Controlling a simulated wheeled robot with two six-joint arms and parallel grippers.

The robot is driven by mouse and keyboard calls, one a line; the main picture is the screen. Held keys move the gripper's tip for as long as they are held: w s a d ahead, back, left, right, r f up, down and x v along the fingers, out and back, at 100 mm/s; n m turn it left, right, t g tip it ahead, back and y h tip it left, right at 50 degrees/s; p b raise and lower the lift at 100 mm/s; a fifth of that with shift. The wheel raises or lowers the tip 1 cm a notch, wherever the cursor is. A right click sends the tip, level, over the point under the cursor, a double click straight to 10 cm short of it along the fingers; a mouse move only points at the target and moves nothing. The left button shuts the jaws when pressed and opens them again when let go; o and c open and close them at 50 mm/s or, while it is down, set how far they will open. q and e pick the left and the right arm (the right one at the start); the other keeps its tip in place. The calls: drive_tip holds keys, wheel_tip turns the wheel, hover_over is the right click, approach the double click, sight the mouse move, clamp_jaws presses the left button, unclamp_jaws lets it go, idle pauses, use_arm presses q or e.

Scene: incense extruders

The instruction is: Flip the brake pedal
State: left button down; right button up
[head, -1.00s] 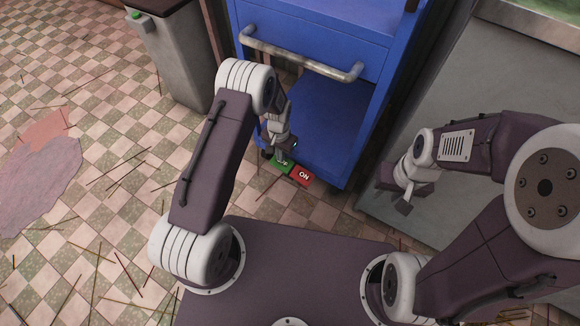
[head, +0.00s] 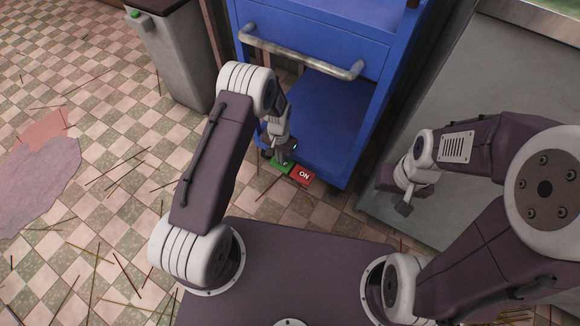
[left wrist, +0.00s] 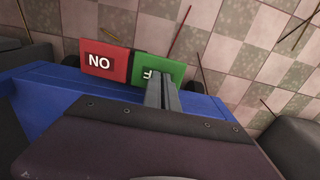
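The brake pedal is low at the base of the blue cart, with a red ON half (head: 303,175) and a green half (head: 277,167) side by side. Both halves also show in the left wrist view, red (left wrist: 105,62) and green (left wrist: 172,70). My left gripper (head: 284,162) points down over the green half and hides most of its lettering. In the left wrist view its fingers (left wrist: 161,82) are together and empty, at the green half; I cannot tell whether they touch it. My right gripper (head: 398,196) hangs clear of the pedal; its finger gap is unclear.
The blue cart (head: 325,110) has a metal handle bar (head: 300,58) above my left gripper. A grey bin (head: 178,60) stands to the left. A grey cabinet (head: 440,130) is at right. Thin sticks lie on the tiled floor.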

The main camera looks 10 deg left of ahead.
use_arm(q)
drive_tip(key=shift+f, duration=0.45)
drive_tip(key=shift+r, duration=0.1)
wheel_tip(320, 180, up, 7)
drive_tip(key=p, duration=0.6)
drive_tip(key=shift+p, duration=0.35)
